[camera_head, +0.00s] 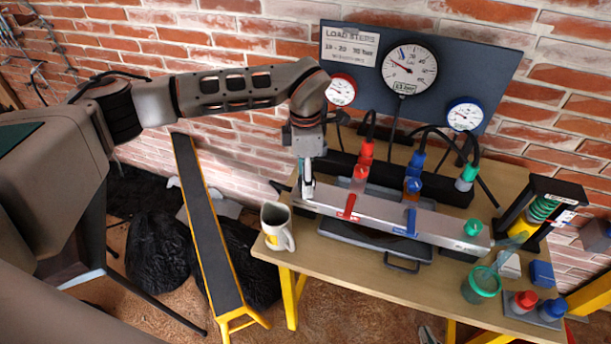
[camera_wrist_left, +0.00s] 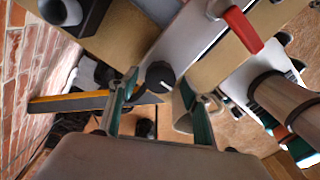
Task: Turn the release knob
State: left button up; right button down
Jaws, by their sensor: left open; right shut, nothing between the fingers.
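A black round knob with a white line (camera_wrist_left: 160,77) sits near the left end of the grey beam (camera_head: 333,203). In the left wrist view it shows between the two teal fingers of my left gripper (camera_wrist_left: 158,90), which is open, one finger on each side with gaps. In the head view my left gripper (camera_head: 307,190) points down over the beam's left end and hides the knob.
A red lever (camera_head: 349,206) and a blue lever (camera_head: 411,221) lie across the beam. A mug (camera_head: 276,238) stands close to its left end. Dials on a dark board (camera_head: 497,58) stand behind. A green cup (camera_head: 481,286) stands on the wooden table (camera_head: 345,268) at right.

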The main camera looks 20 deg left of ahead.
pick_arm(q)
jog(key=shift+c, duration=0.4)
pick_arm(e)
jog(key=shift+w+r, duration=0.15)
jog(key=shift+r, duration=0.1)
pick_arm(q)
jog(key=c, duration=1)
